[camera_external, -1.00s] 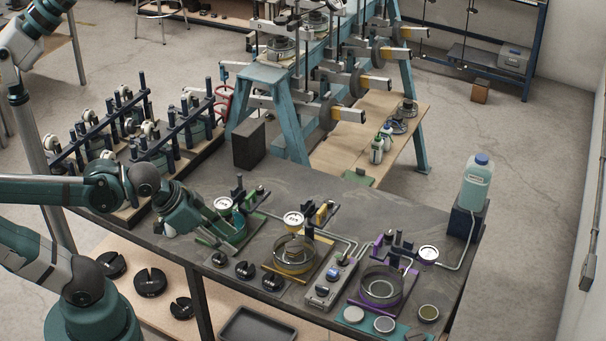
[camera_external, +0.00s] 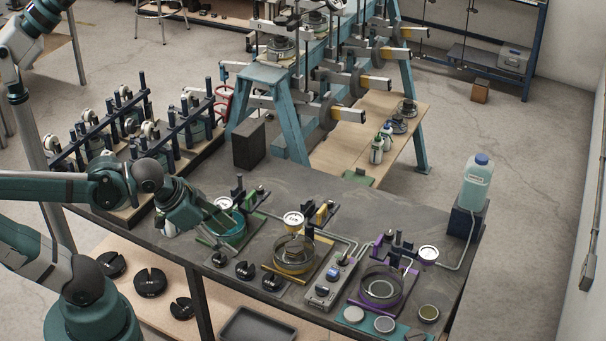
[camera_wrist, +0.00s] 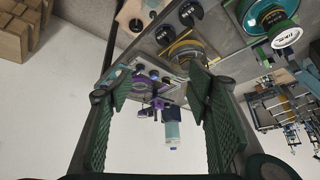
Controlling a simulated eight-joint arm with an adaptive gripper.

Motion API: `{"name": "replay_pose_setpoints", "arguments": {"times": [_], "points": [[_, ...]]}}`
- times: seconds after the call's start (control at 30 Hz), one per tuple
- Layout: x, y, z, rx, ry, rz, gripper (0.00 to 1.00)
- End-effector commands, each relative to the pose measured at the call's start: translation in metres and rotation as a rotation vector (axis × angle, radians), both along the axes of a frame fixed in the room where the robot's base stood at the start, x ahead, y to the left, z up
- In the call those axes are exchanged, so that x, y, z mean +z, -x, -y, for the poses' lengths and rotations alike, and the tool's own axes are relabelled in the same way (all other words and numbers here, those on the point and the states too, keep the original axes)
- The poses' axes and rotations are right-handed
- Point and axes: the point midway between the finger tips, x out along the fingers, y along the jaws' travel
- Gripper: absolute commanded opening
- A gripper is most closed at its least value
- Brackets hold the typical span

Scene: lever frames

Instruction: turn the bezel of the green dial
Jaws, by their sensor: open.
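The green dial (camera_external: 223,203) has a round white face and stands at the back of the green-based station, beside a teal ring (camera_external: 228,229). It also shows at the upper right of the wrist view (camera_wrist: 286,35), with the teal ring just above it. My gripper (camera_external: 209,223) is over the left side of this station, near the dial and ring but apart from the dial. In the wrist view my gripper (camera_wrist: 158,84) is open, with nothing between its two green fingers. The bezel's rotation is too small to read.
To the right stand a yellow station with its own dial (camera_external: 293,219) and a purple station with another dial (camera_external: 428,254). A grey control box (camera_external: 327,286) sits between them. Black slotted weights (camera_external: 245,270) lie along the front edge. A blue-capped bottle (camera_external: 476,184) stands at the right.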

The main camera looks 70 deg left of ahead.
Motion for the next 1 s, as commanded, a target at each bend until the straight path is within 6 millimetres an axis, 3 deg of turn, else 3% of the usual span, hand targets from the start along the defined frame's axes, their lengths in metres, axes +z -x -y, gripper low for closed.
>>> {"name": "replay_pose_setpoints", "arguments": {"times": [0.43, 1.0], "points": [[0.012, -0.025, -0.053, -0.346, -0.265, -0.146, 0.50], [0.011, -0.046, -0.137, -0.930, -0.509, -0.346, 0.50]]}}
